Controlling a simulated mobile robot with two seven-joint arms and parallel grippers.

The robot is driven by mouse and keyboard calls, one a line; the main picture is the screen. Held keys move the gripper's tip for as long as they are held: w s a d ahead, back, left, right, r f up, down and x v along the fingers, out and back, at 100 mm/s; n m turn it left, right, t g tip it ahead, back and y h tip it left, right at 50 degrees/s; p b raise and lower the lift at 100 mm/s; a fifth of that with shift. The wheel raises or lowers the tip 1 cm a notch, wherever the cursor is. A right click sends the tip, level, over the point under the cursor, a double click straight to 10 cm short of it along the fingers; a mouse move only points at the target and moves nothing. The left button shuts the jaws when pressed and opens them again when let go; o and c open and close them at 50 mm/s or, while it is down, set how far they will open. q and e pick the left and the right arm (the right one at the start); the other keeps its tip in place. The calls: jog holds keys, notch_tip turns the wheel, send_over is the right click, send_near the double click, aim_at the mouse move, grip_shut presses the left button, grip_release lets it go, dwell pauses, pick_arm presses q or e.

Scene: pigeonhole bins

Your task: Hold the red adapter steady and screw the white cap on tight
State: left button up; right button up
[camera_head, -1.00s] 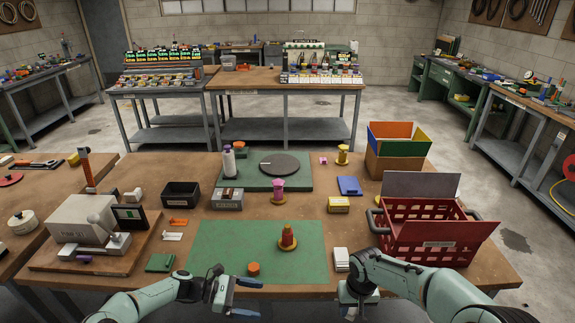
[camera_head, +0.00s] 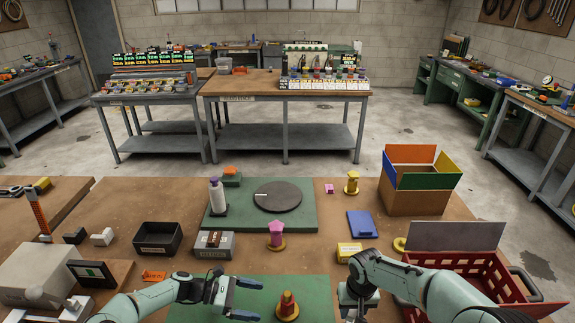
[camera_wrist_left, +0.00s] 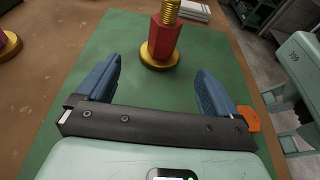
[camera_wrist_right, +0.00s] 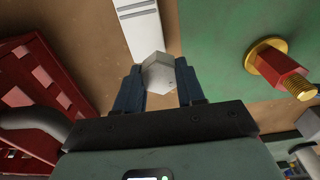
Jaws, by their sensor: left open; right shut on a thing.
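The red adapter (camera_head: 288,301) stands upright on a round gold base on the green mat (camera_head: 316,290). In the left wrist view the adapter (camera_wrist_left: 163,40) has a gold threaded top and stands just beyond the fingertips, roughly between them. My left gripper (camera_head: 248,299) is open and empty, left of the adapter and apart from it. My right gripper (camera_head: 358,303) is to the right of the adapter. In the right wrist view it is shut on the white cap (camera_wrist_right: 158,75), a faceted piece between the fingertips. The cap is hidden in the head view.
A white box (camera_wrist_right: 139,28) lies beyond my right fingertips. A red crate (camera_head: 511,285) stands to the right. An orange piece (camera_wrist_left: 248,118) is beside my left gripper's right finger. A magenta part on a gold base (camera_head: 276,236) and a yellow box (camera_head: 349,252) stand behind the adapter.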

aim_at(280, 310)
pick_arm(q)
jog(key=x, duration=0.1)
jog(key=b+x, duration=0.1)
jog(key=x, duration=0.3)
jog(key=shift+s+d+f+b, duration=0.1)
jog(key=shift+s+f+b, duration=0.05)
jog(key=shift+s+b, duration=0.2)
pick_arm(e)
jog(key=s+f, duration=0.2)
jog(key=f, duration=0.1)
jog(key=shift+s, duration=0.1)
pick_arm(q)
jog(key=x, duration=0.3)
jog(key=shift+w+d, duration=0.1)
jog(key=shift+w, duration=0.05)
pick_arm(e)
jog(key=shift+f, duration=0.15)
pick_arm(q)
jog(key=shift+w+d+f, duration=0.1)
jog(key=shift+d, duration=0.6)
jog(key=c, duration=1.5)
jog(key=o, duration=0.5)
jog(key=shift+f, duration=0.1)
jog(key=c, duration=0.4)
jog(key=shift+f, duration=0.1)
jog(key=shift+c, duration=0.3)
